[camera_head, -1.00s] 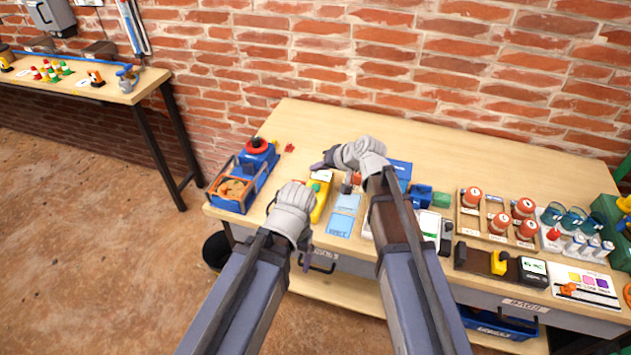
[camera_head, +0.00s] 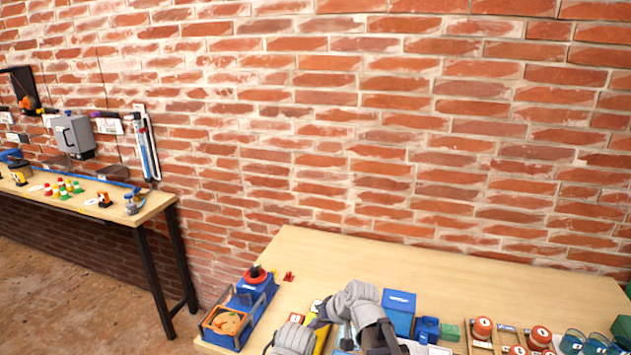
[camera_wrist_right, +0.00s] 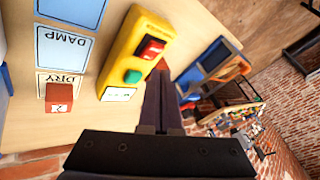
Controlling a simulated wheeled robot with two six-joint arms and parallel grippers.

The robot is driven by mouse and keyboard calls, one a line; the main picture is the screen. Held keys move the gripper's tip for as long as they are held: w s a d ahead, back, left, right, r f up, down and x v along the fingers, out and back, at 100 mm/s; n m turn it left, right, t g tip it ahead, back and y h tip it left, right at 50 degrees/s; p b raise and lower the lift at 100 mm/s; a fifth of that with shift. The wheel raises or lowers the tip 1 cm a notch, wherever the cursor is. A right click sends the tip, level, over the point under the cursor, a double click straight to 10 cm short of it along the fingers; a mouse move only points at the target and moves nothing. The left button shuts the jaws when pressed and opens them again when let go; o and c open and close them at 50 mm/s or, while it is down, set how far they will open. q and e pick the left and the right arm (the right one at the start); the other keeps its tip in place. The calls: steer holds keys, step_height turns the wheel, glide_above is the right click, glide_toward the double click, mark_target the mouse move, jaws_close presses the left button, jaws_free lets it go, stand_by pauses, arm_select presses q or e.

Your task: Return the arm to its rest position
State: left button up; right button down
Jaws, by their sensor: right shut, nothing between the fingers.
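My right gripper (camera_wrist_right: 160,78) is shut with nothing between its fingers. In the right wrist view its dark fingers lie beside a yellow control box (camera_wrist_right: 138,52) with a red and a green button; I cannot tell if they touch. In the head view the right arm's grey wrist (camera_head: 357,302) is over the front part of the workbench (camera_head: 480,268). My left arm's grey wrist (camera_head: 293,339) shows at the bottom edge, left of the right one. The left fingers are too hidden to read.
A blue box (camera_head: 398,311) stands right of my right wrist. Red-capped jars (camera_head: 482,328) stand at the right. The bench's back strip is clear, with a brick wall (camera_head: 400,130) behind it.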

steer(key=s+d+f+n+g+h, duration=0.1)
steer(key=s+d+f+g+h, duration=0.1)
steer(key=s, duration=0.8)
steer(key=s+d+f+n+g+h, duration=0.1)
steer(key=s+d+h, duration=0.3)
steer(key=s, duration=0.5)
steer(key=shift+s+f+g+h, duration=0.4)
steer(key=shift+g+h, duration=0.1)
steer(key=shift+g, duration=0.3)
